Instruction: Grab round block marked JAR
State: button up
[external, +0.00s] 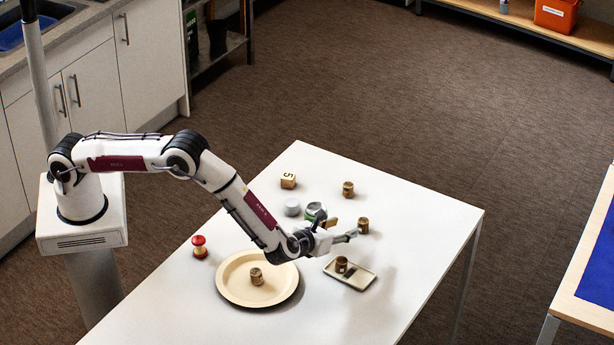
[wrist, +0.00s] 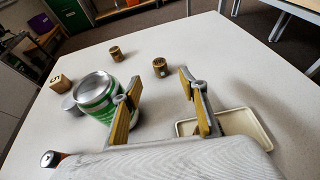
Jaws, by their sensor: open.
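Several small round brown blocks are in view, and I cannot read which one says JAR. In the external view one block (external: 348,189) stands at the back of the table, one (external: 363,225) just beyond my gripper (external: 345,229), one (external: 341,264) on a small tray and one (external: 257,276) on a round plate. In the wrist view my gripper (wrist: 157,84) is open and empty; the nearer block (wrist: 160,67) shows between and beyond its fingertips, apart from them. The farther block (wrist: 116,54) is left of it. My right finger hides most of the tray's block.
A green and white can (wrist: 97,98) stands close by my left finger. A grey cylinder (external: 292,207) and a numbered cube (external: 288,181) are behind it. The rectangular tray (external: 365,280), round plate (external: 232,292) and red-topped object (external: 199,247) are nearer. The table's right side is clear.

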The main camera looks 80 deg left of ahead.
aim_at(362, 221)
jog(key=shift+x, duration=2.85)
jog(key=shift+a, duration=0.1)
jog(key=shift+x, duration=2.55)
jog(key=shift+s+f, duration=0.1)
jog(key=shift+c, duration=0.4)
jog(key=c, duration=0.9)
